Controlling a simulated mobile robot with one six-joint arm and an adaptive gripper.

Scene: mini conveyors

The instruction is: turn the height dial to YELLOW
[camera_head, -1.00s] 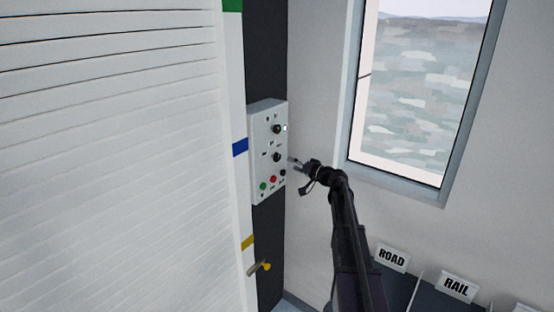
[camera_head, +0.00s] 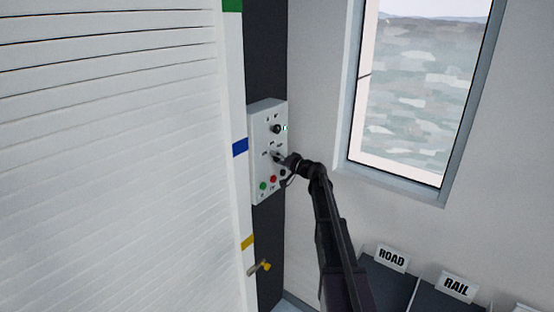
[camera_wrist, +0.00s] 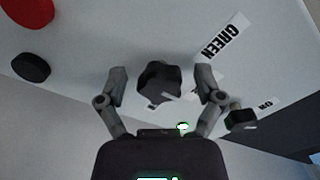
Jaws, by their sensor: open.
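A light control panel (camera_head: 256,150) stands upright on a dark post. My gripper (camera_head: 279,157) is at the panel's middle, largely covering the height dial there. In the wrist view the dark, faceted dial (camera_wrist: 160,80) sits between the fingers of my open gripper (camera_wrist: 161,88), with a gap on each side. A white label reading GREEN (camera_wrist: 222,38) is beside the dial. Other labels near the dial are partly hidden or unreadable, and I cannot tell which one it points to.
Another black knob (camera_head: 277,129) is above, by a small light. Green (camera_head: 263,186), red (camera_head: 273,179) and black (camera_head: 283,173) buttons are below. The shutter's edge strip bears green (camera_head: 232,5), blue (camera_head: 240,147) and yellow (camera_head: 247,242) bands. A window (camera_head: 425,90) is at right.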

